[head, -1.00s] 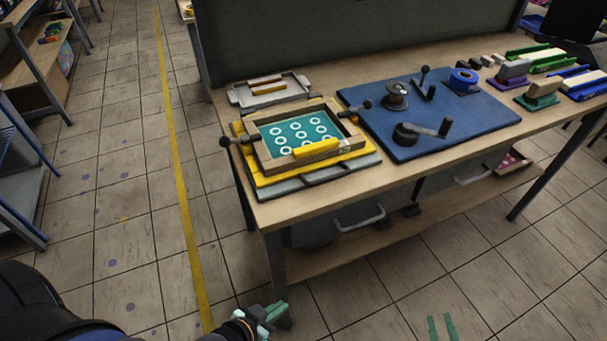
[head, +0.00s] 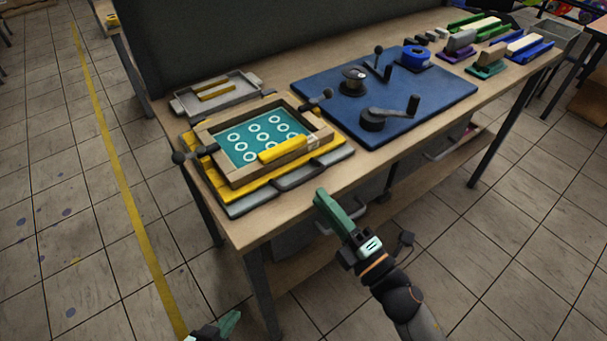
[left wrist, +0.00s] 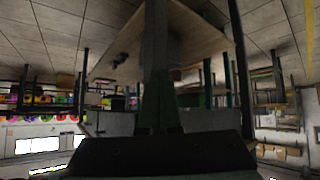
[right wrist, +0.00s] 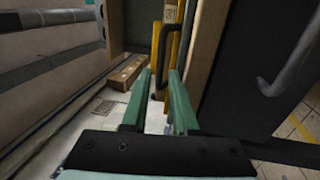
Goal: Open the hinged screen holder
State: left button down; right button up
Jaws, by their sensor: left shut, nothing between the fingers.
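The hinged screen holder (head: 237,177) is a wooden frame around a teal screen with white rings. It lies flat over a yellow base (head: 207,182) on a grey plate.
The wooden table (head: 375,165) bears a grey tray (head: 180,105) behind the holder and a blue board (head: 440,100) with black cranks on the right. Coloured blocks (head: 490,62) stand at the far right. A dark panel (head: 250,35) rises behind. Drawer handles protrude below the tabletop.

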aim_at(305, 177)
jog(key=x, duration=0.6)
jog(key=shift+w+a+r+p, duration=0.1)
jog(key=shift+w+a+p, duration=0.15)
jog(key=shift+p, duration=0.05)
grip_shut()
dwell(1.1)
